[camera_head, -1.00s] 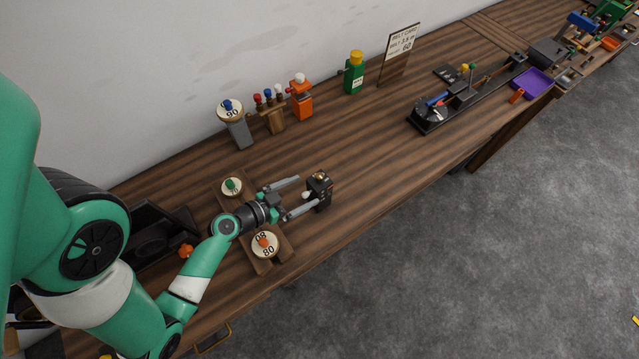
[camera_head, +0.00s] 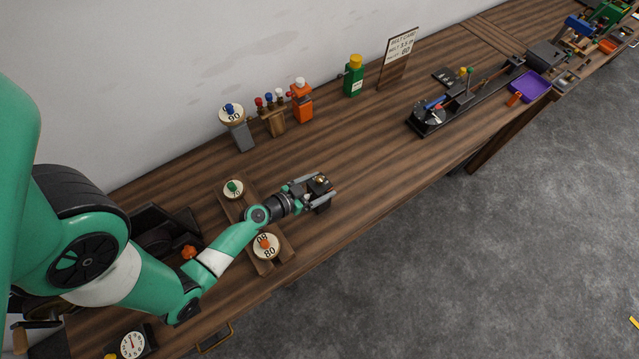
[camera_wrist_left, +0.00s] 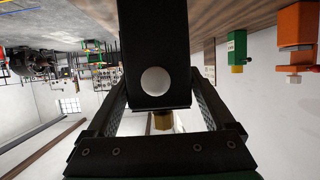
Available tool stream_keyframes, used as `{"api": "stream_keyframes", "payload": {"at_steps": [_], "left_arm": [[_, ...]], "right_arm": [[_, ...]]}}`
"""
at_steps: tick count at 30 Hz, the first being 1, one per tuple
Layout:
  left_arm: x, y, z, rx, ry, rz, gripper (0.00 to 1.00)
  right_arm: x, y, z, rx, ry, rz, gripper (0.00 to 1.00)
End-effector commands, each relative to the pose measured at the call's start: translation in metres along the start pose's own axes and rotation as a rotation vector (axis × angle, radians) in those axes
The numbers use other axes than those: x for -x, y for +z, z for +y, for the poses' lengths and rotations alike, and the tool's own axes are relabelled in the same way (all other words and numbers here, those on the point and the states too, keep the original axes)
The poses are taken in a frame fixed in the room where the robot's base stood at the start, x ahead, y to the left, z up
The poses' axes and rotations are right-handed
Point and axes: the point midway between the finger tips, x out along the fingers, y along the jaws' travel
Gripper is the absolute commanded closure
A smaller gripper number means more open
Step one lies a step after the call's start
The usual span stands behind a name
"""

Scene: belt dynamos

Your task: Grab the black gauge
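The black gauge (camera_head: 321,185) is an upright black box with a brass fitting on top, standing near the table's front edge in the head view. In the left wrist view the fingers (camera_wrist_left: 160,85) meet the box's two sides. My right gripper is not in view.
A wooden holder (camera_head: 263,261) with round weights lies beneath my left arm. A black belt rig (camera_head: 460,103) is farther right. The table between is clear.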

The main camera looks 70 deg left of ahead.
Motion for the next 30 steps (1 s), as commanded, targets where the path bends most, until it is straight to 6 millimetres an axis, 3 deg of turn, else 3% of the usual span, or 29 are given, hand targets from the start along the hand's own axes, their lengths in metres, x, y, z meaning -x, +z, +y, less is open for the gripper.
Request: {"api": "stream_keyframes", "payload": {"at_steps": [2,14,25,30], "left_arm": [[0.000,0.000,0.000,0.000,0.000,0.000,0.29],[0.000,0.000,0.000,0.000,0.000,0.000,1.00],[0.001,-0.002,0.000,-0.001,-0.001,0.003,1.00],[0.004,-0.013,0.001,-0.003,0.002,0.003,1.00]], "right_arm": [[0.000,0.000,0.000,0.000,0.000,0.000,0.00],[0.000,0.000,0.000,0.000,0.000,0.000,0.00],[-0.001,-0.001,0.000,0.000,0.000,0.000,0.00],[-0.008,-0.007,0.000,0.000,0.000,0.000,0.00]]}}
